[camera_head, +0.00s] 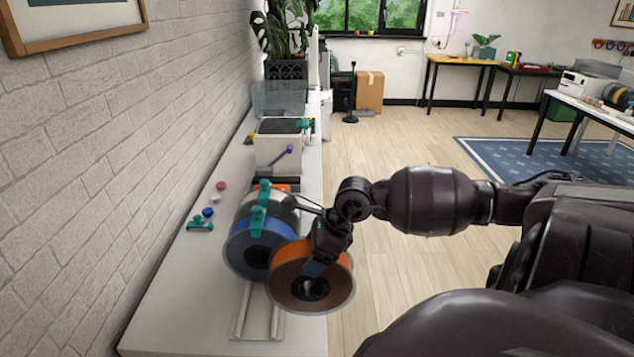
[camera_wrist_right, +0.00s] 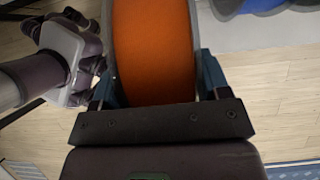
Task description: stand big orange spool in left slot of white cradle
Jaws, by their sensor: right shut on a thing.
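The big orange spool (camera_head: 285,256) is held by my right gripper (camera_head: 318,264), at the front of the shelf. The right wrist view shows the orange spool (camera_wrist_right: 153,45) between the two fingers of the right gripper (camera_wrist_right: 155,92), which are shut on it. The white cradle (camera_head: 239,314) lies on the white shelf, its front rails bare, below and left of the orange spool. The spool covers part of the cradle's right side, and I cannot tell whether it touches the rails.
A blue spool (camera_head: 250,254) stands just behind and left of the orange one, with teal clips (camera_head: 257,220) and further spools behind it. Small coloured parts (camera_head: 208,212) lie on the shelf (camera_head: 170,310) near the brick wall. A white box (camera_head: 277,150) stands farther back.

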